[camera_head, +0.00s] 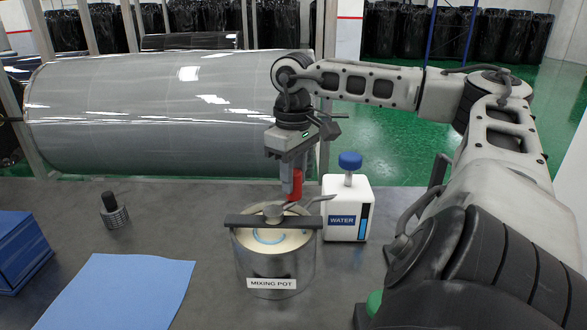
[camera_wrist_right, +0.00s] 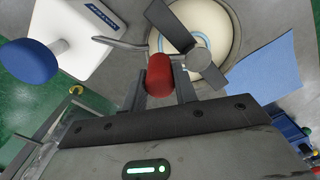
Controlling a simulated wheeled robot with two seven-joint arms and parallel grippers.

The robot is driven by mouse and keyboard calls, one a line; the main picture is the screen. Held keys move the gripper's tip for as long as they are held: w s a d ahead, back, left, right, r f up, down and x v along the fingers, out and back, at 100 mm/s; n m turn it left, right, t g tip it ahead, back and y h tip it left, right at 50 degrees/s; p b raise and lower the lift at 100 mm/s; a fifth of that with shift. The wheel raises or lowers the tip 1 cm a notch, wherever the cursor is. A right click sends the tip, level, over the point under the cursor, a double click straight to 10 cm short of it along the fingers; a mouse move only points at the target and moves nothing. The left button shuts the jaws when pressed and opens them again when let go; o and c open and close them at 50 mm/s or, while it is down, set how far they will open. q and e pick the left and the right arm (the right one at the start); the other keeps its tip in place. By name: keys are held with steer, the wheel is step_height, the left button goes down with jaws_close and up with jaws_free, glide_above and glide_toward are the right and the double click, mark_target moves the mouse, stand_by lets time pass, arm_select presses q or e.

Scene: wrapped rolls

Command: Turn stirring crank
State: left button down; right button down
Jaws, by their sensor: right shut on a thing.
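The mixing pot (camera_head: 272,262) is a clear labelled pot on the grey table, with pale contents and a dark bar across its top. The stirring crank (camera_head: 273,212) sits at the middle of the bar. Its red handle (camera_head: 295,186) stands upright toward the pot's back right side. My right gripper (camera_head: 292,180) is above the pot and shut on the red handle. In the right wrist view the red handle (camera_wrist_right: 159,75) lies between the fingers, and the pot (camera_wrist_right: 200,30) shows beyond it. My left gripper is in neither view.
A white water container (camera_head: 347,205) with a blue cap stands close to the pot's right. A blue mat (camera_head: 125,290), a dark knobbed cylinder (camera_head: 113,210) and a blue box (camera_head: 18,250) are on the left. A large wrapped roll (camera_head: 165,115) lies behind the table.

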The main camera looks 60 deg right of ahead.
steer(key=shift+r, duration=0.1)
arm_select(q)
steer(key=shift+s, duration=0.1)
arm_select(e)
steer(key=c, duration=1.1)
jaws_free()
step_height(320, 180, up, 11)
steer(key=p, duration=0.6)
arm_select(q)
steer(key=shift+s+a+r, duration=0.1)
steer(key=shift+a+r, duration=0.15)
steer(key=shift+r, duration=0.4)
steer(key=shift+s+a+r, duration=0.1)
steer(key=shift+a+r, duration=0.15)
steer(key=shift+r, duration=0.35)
arm_select(e)
steer(key=shift+r, duration=2.45)
